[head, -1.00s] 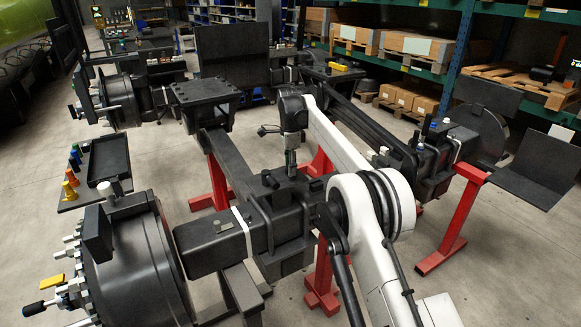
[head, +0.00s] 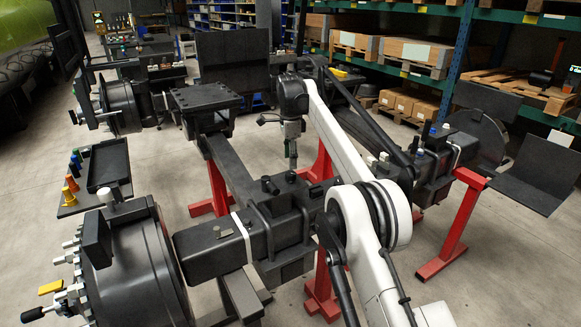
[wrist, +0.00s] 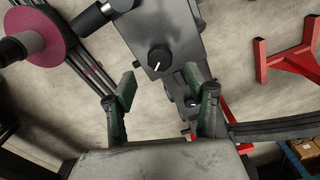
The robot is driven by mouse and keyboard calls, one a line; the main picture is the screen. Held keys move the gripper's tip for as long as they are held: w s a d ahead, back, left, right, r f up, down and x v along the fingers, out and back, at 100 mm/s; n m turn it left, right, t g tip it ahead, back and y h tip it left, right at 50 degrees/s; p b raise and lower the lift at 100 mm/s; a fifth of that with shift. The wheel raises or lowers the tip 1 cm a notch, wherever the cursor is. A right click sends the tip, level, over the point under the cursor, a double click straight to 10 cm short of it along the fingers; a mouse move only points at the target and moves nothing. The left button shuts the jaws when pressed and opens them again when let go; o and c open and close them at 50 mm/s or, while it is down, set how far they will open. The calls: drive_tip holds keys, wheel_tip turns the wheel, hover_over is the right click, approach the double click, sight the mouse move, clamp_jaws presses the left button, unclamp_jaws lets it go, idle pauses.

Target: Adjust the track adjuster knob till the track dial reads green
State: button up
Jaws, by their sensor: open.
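In the wrist view a round black knob (wrist: 158,57) with a white pointer line sits on a flat grey metal housing (wrist: 170,20). My gripper (wrist: 166,88) is open and empty, its two green-padded fingers apart, with the knob ahead of the fingertips and not between them. In the head view my gripper (head: 292,160) hangs pointing down near the dark middle block of the axle (head: 285,215). Small black stubs stand on that block; I cannot tell which is the knob. A round part with a magenta face (wrist: 38,35) shows at the upper left of the wrist view; I cannot tell whether it is the dial.
Red stands (head: 455,225) hold the axle. A large dark brake drum (head: 130,265) is at the front left, with a tray (head: 108,165) and coloured bottles behind it. Shelves (head: 420,45) with boxes line the back right. Concrete floor shows between the stands.

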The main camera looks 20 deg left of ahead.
drive_tip(key=shift+r, duration=0.8)
drive_tip(key=shift+d+r, duration=0.1)
drive_tip(key=w+d+r+n, duration=0.1)
drive_tip(key=d+r, duration=0.6)
drive_tip(key=r, duration=0.1)
drive_tip(key=s+d+r+n+t+b, duration=0.1)
drive_tip(key=s+d+r+n, duration=0.1)
drive_tip(key=s+d+r, duration=0.35)
drive_tip(key=s+d+r+n+t+y, duration=0.1)
drive_tip(key=s+d+r, duration=0.1)
drive_tip(key=d, duration=0.7)
drive_tip(key=s+d+r+n+t+b, duration=0.1)
drive_tip(key=s+d+r+n, duration=0.1)
drive_tip(key=s+d+r, duration=0.35)
drive_tip(key=s+d+f+n+t, duration=0.1)
drive_tip(key=s+d+f, duration=0.1)
drive_tip(key=s+d, duration=0.55)
drive_tip(key=s+d+f+n+t, duration=0.1)
drive_tip(key=s+d+f, duration=0.4)
drive_tip(key=s, duration=0.3)
drive_tip(key=s+d+f+n+t+b, duration=0.1)
drive_tip(key=s+d+f+n, duration=0.1)
drive_tip(key=s+d+f, duration=0.3)
drive_tip(key=s+d+f+n+t+h+b, duration=0.1)
drive_tip(key=s+d+f, duration=0.4)
drive_tip(key=s, duration=0.7)
wheel_tip(320, 180, down, 3)
drive_tip(key=shift+s+r+n, duration=0.1)
drive_tip(key=shift+s+n, duration=0.2)
drive_tip(key=shift+s, duration=0.05)
